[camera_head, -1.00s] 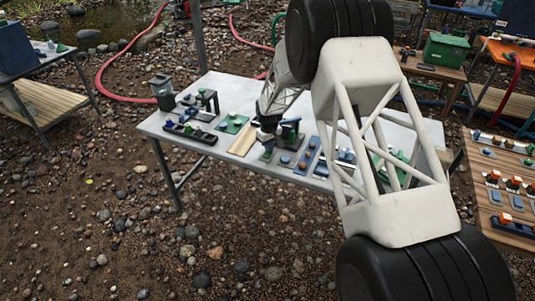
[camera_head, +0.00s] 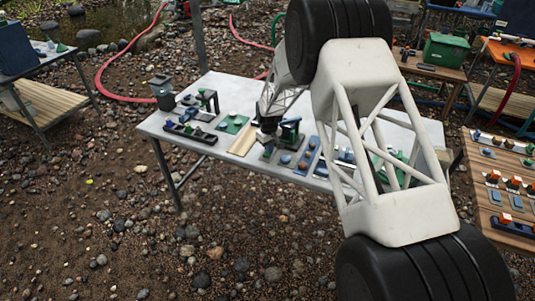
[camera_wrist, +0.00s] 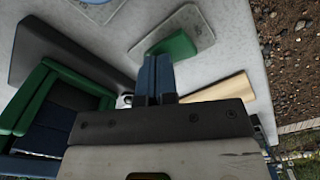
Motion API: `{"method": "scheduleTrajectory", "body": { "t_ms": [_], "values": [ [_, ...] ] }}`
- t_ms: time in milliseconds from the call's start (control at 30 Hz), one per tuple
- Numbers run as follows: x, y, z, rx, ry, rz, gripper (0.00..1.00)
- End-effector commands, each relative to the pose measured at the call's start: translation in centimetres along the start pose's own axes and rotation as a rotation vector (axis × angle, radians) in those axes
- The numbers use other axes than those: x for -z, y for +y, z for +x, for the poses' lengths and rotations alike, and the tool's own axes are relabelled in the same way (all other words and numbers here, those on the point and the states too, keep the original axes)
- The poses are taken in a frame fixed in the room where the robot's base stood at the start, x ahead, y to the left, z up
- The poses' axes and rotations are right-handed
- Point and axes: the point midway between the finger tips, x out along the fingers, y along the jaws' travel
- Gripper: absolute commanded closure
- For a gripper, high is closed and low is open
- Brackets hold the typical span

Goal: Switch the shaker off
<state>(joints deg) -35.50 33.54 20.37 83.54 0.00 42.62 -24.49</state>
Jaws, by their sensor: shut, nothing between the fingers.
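My gripper (camera_wrist: 155,78) is shut and empty, with its two dark blue fingers side by side in the wrist view. It hangs low over the grey table (camera_head: 222,85), partly hidden by my arm in the head view. A green piece (camera_wrist: 172,42) on a pale grey plate lies just beyond the fingertips in the wrist view. A green and dark blue framed device (camera_wrist: 28,105) stands to the left of the gripper; it also shows in the head view (camera_head: 291,128). I cannot tell which control belongs to the shaker, nor whether the fingertips touch anything.
A pale wooden strip (camera_head: 242,140) lies left of the gripper in the head view. Dark control strips (camera_head: 190,132), a green plate (camera_head: 233,123) and blue panels (camera_head: 307,156) sit close around. A wooden table (camera_head: 500,200) with orange-topped controls stands at the right.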

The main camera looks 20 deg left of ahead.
Motion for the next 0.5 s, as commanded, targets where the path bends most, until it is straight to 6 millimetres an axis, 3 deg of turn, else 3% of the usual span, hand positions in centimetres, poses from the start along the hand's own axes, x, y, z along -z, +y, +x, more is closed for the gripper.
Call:
{"method": "scheduleTrajectory", "body": {
  "t_ms": [500],
  "values": [
    [0.0, 0.0, -3.0, -0.001, 0.002, 0.000, 1.00]
  ]
}}
